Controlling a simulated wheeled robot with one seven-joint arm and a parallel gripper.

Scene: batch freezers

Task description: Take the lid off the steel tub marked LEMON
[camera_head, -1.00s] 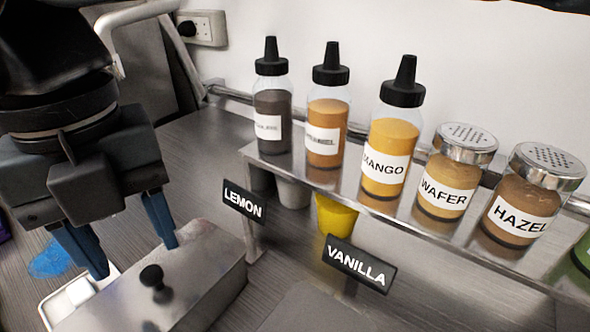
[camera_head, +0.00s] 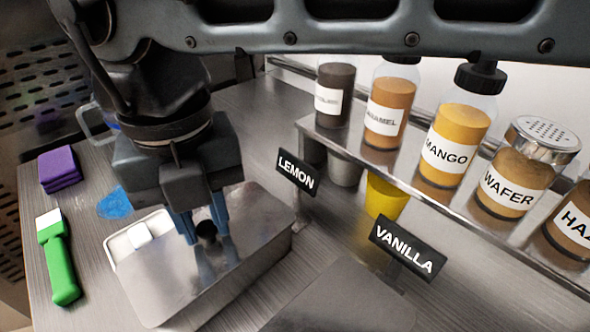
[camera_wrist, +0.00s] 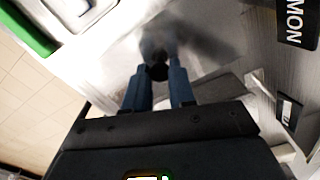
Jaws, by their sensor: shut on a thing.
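The steel tub (camera_head: 262,272) stands on the counter by the black LEMON sign (camera_head: 298,173). Its flat shiny lid (camera_head: 160,287) covers the top and has a small black knob (camera_head: 207,229). My gripper (camera_head: 207,232) points down from above, with its blue fingers shut on the knob from both sides. In the wrist view the knob (camera_wrist: 158,72) sits between the fingertips, and the lid surface lies below. The lid looks seated on the tub; I cannot tell whether there is a small gap. My gripper and arm hide part of the tub's back side.
A white tray (camera_head: 112,243) is close on the tub's left. A green-handled tool (camera_head: 62,265), purple blocks (camera_head: 60,168) and a blue patch (camera_head: 114,204) lie farther left. The steel shelf (camera_head: 405,185) with bottles and shakers, and the VANILLA sign (camera_head: 407,248), are on the right.

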